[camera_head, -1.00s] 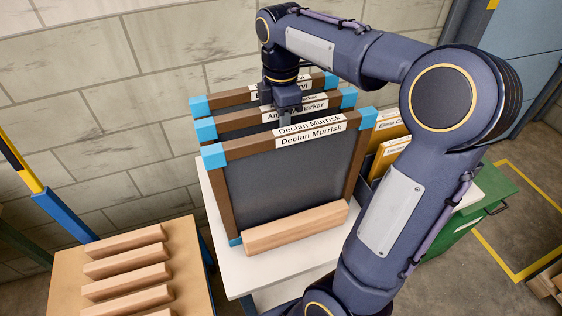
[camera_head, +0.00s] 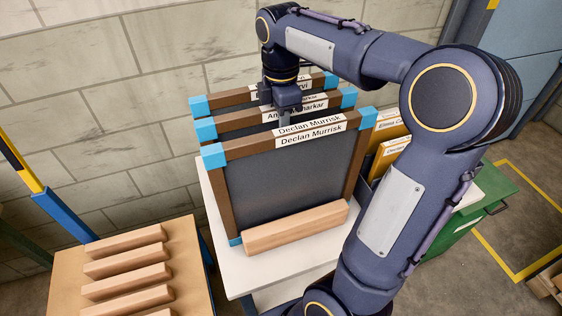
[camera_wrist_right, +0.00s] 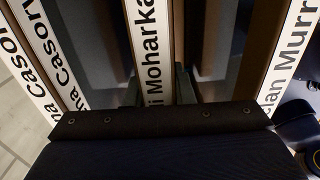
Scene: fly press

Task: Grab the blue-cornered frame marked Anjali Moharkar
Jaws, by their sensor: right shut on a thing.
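Three brown frames with blue corners stand upright, one behind the other. The frame marked Anjali Moharkar (camera_head: 236,123) is the middle one; the start of its label is partly covered in the head view. My right gripper (camera_head: 284,114) comes down from above onto its top bar. In the right wrist view the white "Moharkar" label (camera_wrist_right: 148,40) runs between the fingers of my right gripper (camera_wrist_right: 158,90), which is shut on the bar. The frame's lower part is hidden behind the front frame. My left gripper is not in view.
The Declan Murrisk frame (camera_head: 228,190) stands close in front, in a wooden holder (camera_head: 295,228) on a white table (camera_head: 240,277). Another frame (camera_head: 225,97) stands close behind. Slatted wooden rack (camera_head: 125,270) at left, yellow folders (camera_head: 388,155) at right, block wall behind.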

